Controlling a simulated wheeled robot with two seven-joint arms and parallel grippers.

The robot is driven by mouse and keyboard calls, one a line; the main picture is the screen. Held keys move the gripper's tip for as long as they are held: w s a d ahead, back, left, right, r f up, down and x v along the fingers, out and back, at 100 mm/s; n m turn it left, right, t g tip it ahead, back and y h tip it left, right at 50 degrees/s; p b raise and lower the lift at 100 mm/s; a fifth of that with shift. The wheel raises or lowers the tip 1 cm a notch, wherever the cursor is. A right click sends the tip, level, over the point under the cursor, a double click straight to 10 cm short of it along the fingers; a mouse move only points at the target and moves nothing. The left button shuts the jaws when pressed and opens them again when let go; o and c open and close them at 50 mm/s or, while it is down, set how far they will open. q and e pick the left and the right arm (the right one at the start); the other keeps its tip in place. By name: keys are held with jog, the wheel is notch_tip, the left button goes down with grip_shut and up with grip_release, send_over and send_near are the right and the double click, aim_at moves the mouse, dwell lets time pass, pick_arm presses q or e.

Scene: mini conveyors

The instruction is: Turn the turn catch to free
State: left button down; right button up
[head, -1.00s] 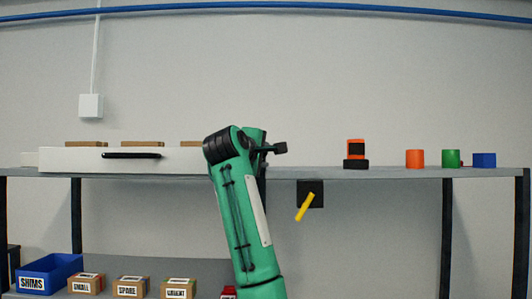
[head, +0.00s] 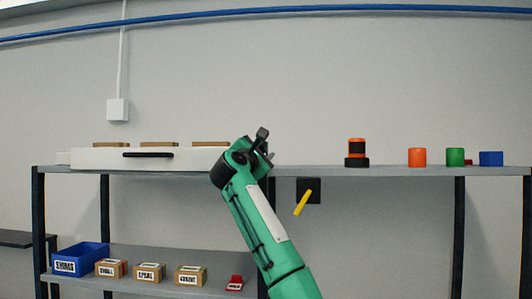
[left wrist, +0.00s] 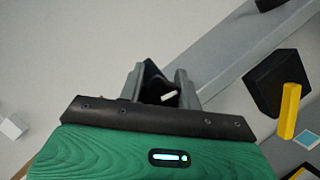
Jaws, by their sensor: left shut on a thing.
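The turn catch is a black square plate (head: 314,185) with a tilted yellow handle (head: 302,204), hanging just below the shelf's front edge. The handle's top leans right and its lower end points down and left. In the left wrist view the black plate (left wrist: 277,82) and yellow handle (left wrist: 289,112) are at the right, apart from my fingers. My left gripper (head: 265,143) is up at shelf height, left of the catch. Its jaws (left wrist: 161,88) are shut on a small dark thing (left wrist: 151,75), partly hidden between them. My right gripper is not in view.
The upper shelf (head: 400,172) holds a white drawer unit (head: 190,158) at left, an orange-black item (head: 356,153), and orange (head: 417,157), green (head: 455,157) and blue (head: 491,158) pieces. Below are a blue bin (head: 82,259) and labelled boxes. Space right of the catch is clear.

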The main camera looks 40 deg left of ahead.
pick_arm(q)
jog(key=shift+n+y, duration=0.4)
jog(key=shift+n, duration=0.6)
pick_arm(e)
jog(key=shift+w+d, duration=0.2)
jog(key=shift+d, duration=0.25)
pick_arm(q)
jog(key=shift+f, duration=0.1)
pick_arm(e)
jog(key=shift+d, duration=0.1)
pick_arm(q)
jog(key=c, duration=1)
grip_release()
jog(key=shift+o, duration=0.2)
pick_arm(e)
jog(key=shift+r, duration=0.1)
